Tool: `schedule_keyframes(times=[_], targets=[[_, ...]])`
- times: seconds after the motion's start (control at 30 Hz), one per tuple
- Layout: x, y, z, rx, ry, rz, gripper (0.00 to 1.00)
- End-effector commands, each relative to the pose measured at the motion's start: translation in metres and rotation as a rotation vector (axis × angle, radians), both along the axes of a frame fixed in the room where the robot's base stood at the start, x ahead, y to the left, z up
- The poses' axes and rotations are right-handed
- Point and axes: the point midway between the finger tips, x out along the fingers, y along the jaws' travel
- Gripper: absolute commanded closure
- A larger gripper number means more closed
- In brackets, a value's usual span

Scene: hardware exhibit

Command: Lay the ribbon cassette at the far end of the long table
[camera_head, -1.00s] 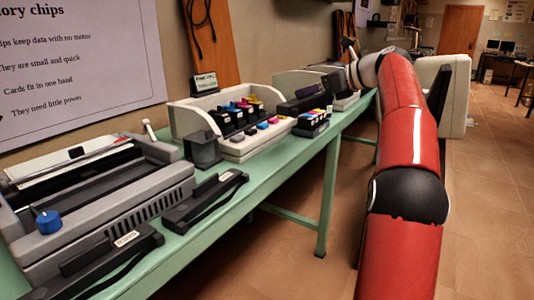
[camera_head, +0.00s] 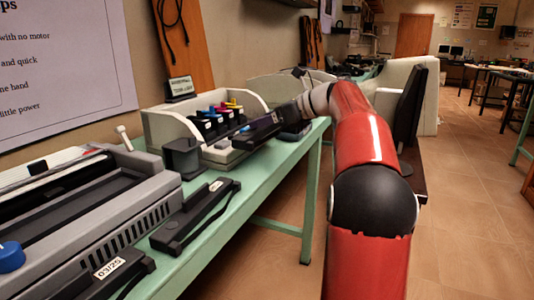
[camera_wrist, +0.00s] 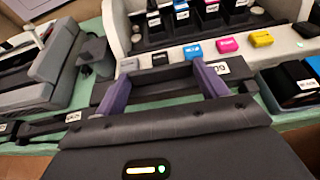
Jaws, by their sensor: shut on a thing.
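My gripper (camera_head: 280,118) is shut on a dark ribbon cassette (camera_head: 255,132) and holds it in front of the white ink-cartridge exhibit. In the wrist view, the two purple fingers of my gripper (camera_wrist: 163,88) close on the held cassette (camera_wrist: 160,92), which has a white label near its right end. Its underside is hidden, so I cannot tell its height above the table. The long green table (camera_head: 262,172) runs from the near left toward the back. Two other dark cassettes lie along its front edge, one in the middle (camera_head: 197,212) and one nearer (camera_head: 110,276).
A grey printer (camera_head: 95,215) fills the near left of the table. The white exhibit (camera_head: 165,125) holds several coloured cartridges and stands behind the held cassette. A dark block of cartridges (camera_wrist: 290,85) sits to its right. My arm hides part of the table's far end.

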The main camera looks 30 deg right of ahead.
Motion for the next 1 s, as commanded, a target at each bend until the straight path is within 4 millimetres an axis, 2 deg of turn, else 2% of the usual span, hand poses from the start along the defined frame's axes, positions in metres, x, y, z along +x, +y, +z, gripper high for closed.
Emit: schedule_keyframes(times=[0.03, 0.1, 0.27, 0.5, 0.8, 0.83, 0.97, 1.0], targets=[[-0.001, 0.0, -0.013, 0.002, 0.0, -0.001, 0.56], [0.0, 0.0, -0.022, 0.001, 0.0, -0.001, 0.56], [0.0, 0.0, -0.033, 0.001, -0.001, 0.0, 0.56], [0.0, 0.0, -0.068, 0.001, 0.0, 0.0, 0.56], [0.0, 0.0, -0.074, 0.001, 0.001, 0.0, 0.56], [0.0, 0.0, -0.075, 0.001, 0.002, 0.0, 0.24], [0.0, 0.0, -0.074, 0.0, 0.001, 0.0, 0.07], [0.0, 0.0, -0.074, 0.0, 0.001, 0.0, 0.06]])
